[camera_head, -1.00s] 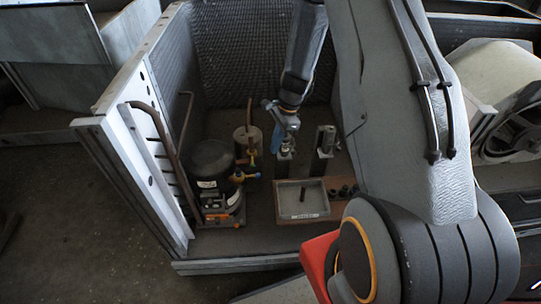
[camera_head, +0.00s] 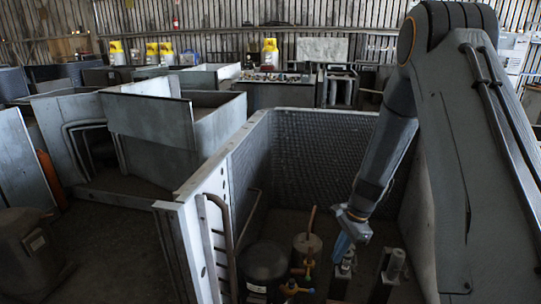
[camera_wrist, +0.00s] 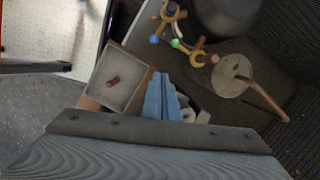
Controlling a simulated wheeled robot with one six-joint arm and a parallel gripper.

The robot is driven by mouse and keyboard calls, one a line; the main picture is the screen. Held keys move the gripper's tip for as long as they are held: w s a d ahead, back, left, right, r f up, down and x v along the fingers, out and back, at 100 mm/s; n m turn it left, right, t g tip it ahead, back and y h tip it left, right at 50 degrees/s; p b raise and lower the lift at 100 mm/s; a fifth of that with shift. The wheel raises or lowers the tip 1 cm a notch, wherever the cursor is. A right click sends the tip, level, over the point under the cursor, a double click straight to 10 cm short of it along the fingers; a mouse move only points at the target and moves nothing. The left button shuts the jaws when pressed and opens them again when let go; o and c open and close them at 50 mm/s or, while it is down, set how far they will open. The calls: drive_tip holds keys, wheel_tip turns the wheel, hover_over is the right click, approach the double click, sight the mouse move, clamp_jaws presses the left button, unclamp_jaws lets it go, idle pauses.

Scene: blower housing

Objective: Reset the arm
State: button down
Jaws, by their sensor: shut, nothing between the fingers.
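My gripper (camera_head: 340,246) points down inside the open metal housing (camera_head: 300,118), with its blue fingers shut and empty. My arm comes in from the right of the head view and hides part of the housing's right side.
A dark round compressor (camera_head: 264,262) and a canister with a copper pipe (camera_head: 307,246) stand left of my gripper. A grey upright post (camera_head: 393,264) stands to its right. The housing's white perforated wall (camera_head: 203,230) is at left. Other metal boxes (camera_head: 150,120) fill the area behind.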

drive_tip(key=s+a+r+n+h, duration=0.1)
drive_tip(key=s+a+r+n, duration=0.2)
drive_tip(key=s+r+n, duration=0.5)
drive_tip(key=s+a+r+n+h, duration=0.1)
drive_tip(key=s+a+r+n, duration=0.2)
drive_tip(key=s+r+n, duration=0.5)
drive_tip(key=s+r, duration=0.1)
drive_tip(key=s, duration=0.5)
drive_tip(key=shift+s+r+h, duration=0.2)
drive_tip(key=shift+r+h, duration=0.1)
